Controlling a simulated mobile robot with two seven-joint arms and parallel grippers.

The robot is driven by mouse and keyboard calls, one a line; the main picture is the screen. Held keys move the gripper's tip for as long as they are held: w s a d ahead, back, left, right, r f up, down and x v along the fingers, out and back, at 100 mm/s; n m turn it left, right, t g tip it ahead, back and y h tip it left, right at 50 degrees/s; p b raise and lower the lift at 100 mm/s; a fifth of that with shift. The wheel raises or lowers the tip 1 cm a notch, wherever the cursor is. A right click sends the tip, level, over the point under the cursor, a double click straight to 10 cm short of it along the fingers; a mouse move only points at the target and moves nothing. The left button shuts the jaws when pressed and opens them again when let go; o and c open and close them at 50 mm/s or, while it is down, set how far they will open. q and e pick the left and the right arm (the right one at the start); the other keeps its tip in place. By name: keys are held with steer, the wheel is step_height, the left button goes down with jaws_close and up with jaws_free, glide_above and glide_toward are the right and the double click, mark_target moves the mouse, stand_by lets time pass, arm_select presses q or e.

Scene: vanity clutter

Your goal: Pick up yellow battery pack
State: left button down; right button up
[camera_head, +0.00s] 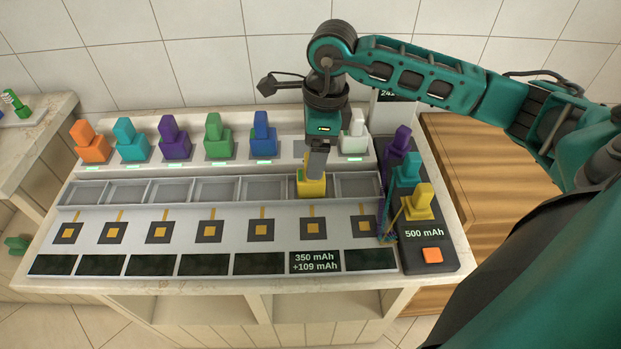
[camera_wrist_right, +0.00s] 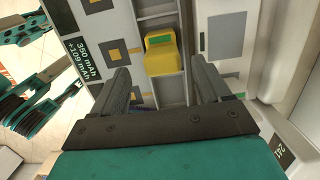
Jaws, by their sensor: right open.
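A yellow battery pack (camera_head: 311,187) sits in the second compartment from the right of the grey compartment row. Its top is partly hidden by my right gripper (camera_head: 317,163) in the head view. In the right wrist view, the yellow pack (camera_wrist_right: 162,58) lies ahead of the open fingers, between their lines. My right gripper (camera_wrist_right: 160,85) is empty, with a finger at each side, and I cannot tell whether either finger touches the pack. Another yellow pack (camera_head: 418,204) stands on the black unit at the right. My left gripper is not in view.
Orange, teal, purple, green, blue and white packs (camera_head: 355,136) stand along the back row. The black unit (camera_head: 428,248) also holds purple and teal packs and has an orange button. The panel (camera_head: 315,262) reads 350 mAh, +109 mAh. The other compartments (camera_head: 218,190) look empty.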

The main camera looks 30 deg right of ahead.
steer(key=f, duration=0.5)
steer(key=shift+w+a+f, duration=0.3)
steer(key=shift+w+f, duration=0.05)
steer(key=shift+r, duration=0.1)
steer(key=c, duration=1.2)
